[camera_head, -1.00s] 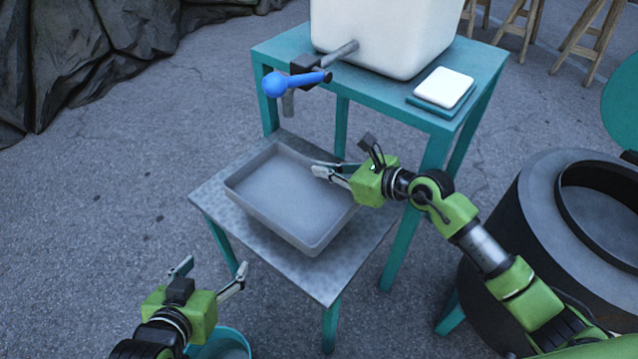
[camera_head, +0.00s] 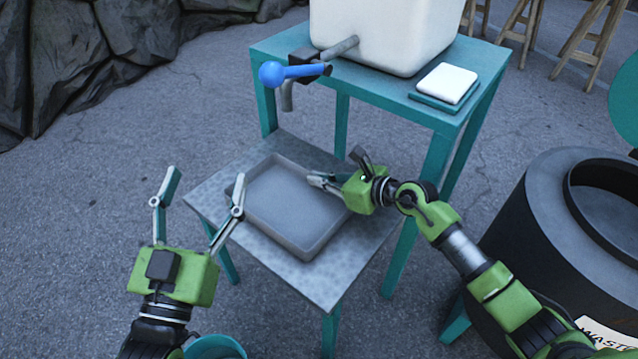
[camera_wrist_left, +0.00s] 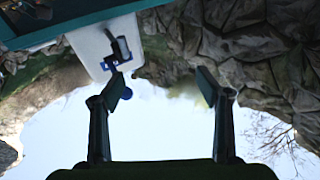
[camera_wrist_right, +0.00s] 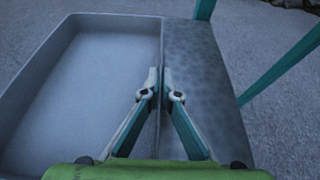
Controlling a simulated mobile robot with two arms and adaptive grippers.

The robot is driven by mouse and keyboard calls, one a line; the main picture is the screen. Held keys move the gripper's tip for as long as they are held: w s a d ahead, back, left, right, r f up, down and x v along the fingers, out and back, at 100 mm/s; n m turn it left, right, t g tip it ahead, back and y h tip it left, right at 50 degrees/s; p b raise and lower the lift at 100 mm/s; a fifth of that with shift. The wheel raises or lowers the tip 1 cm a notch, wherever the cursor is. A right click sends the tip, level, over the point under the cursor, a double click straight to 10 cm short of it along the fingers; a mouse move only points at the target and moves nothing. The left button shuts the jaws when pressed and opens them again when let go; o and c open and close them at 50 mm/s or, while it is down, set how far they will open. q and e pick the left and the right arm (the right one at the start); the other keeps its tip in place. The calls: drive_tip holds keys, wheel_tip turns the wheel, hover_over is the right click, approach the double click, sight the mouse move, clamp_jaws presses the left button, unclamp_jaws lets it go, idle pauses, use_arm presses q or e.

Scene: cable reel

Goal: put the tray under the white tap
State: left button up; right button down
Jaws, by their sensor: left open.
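The grey rectangular tray (camera_head: 290,205) lies on the lower metal shelf (camera_head: 330,282). The tap (camera_head: 287,95) has a grey spout and blue lever, and sticks out of a white tank (camera_head: 385,30) above and behind the tray. My right gripper (camera_head: 312,180) is shut on the tray's right wall; in the right wrist view (camera_wrist_right: 161,88) one finger is inside the wall and one outside. My left gripper (camera_head: 198,195) is open and empty, in the air left of the tray. The left wrist view shows its spread fingers (camera_wrist_left: 168,88) and the tap's blue part (camera_wrist_left: 115,62).
The tank stands on a teal table (camera_head: 375,88) with a white block on a teal piece (camera_head: 445,85). A dark round waste bin (camera_head: 540,215) stands at the right. A teal bucket (camera_head: 215,348) is at the bottom. Rocks (camera_head: 75,60) are at the far left.

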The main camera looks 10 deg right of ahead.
use_arm(q)
drive_tip(key=shift+s+r+t, duration=0.25)
drive_tip(key=shift+r+t, duration=0.25)
drive_tip(key=shift+r, duration=0.35)
use_arm(e)
drive_tip(key=shift+f, duration=0.2)
use_arm(q)
drive_tip(key=shift+r, duration=0.1)
use_arm(e)
drive_tip(key=shift+f, duration=0.1)
drive_tip(key=c, duration=2.3)
unclamp_jaws()
use_arm(q)
drive_tip(key=shift+s+d+r+h, duration=0.1)
drive_tip(key=shift+r+h, duration=0.05)
drive_tip(key=shift+h, duration=0.25)
